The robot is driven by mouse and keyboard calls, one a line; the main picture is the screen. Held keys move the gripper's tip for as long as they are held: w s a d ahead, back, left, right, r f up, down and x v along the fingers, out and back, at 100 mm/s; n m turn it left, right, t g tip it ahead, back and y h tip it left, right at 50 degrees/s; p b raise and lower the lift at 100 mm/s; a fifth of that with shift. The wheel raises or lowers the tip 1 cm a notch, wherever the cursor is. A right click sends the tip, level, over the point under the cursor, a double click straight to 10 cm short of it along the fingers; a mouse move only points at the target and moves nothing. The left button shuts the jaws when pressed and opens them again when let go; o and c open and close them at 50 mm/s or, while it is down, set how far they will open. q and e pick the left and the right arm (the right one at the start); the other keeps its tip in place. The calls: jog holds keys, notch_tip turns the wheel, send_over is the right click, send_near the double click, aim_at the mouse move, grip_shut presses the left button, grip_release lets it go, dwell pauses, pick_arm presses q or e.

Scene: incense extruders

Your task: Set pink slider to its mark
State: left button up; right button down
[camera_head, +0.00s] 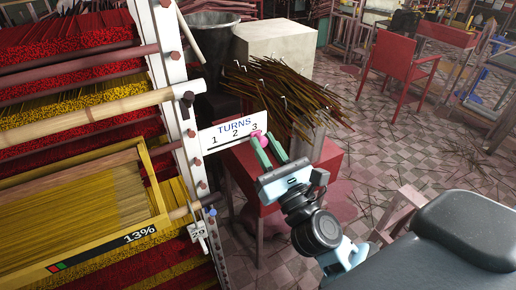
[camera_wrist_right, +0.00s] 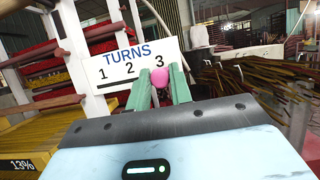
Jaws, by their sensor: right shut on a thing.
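The pink slider (camera_head: 262,140) is a small rounded knob at the right end of the dark track on the white TURNS sign (camera_head: 226,134). The sign carries the numbers 1, 2 and 3. In the right wrist view the pink slider (camera_wrist_right: 160,77) sits just under the 3, partly hidden between green fingers. My right gripper (camera_head: 268,149) is shut on the pink slider, one green finger on each side. It also shows in the right wrist view (camera_wrist_right: 160,84). My left gripper is in neither view. No separate target mark is clear.
A rack of red and yellow incense sticks (camera_head: 75,122) fills the left, with a 13% label (camera_head: 139,236). A red table (camera_head: 318,172) and a heap of brown sticks (camera_head: 285,95) stand behind the sign. A red chair (camera_head: 402,66) stands farther right, beyond open tiled floor.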

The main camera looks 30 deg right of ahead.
jog(key=shift+d, duration=0.2)
jog(key=c, duration=1.3)
grip_release()
jog(key=shift+d, duration=0.15)
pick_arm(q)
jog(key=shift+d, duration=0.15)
pick_arm(e)
jog(key=shift+s, duration=0.1)
jog(key=shift+s+f, duration=0.25)
jog(key=shift+f, duration=0.05)
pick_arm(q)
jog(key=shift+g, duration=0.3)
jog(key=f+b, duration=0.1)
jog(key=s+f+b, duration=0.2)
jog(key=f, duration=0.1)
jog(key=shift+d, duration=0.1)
pick_arm(e)
jog(key=v, duration=0.7)
jog(key=shift+r, duration=0.1)
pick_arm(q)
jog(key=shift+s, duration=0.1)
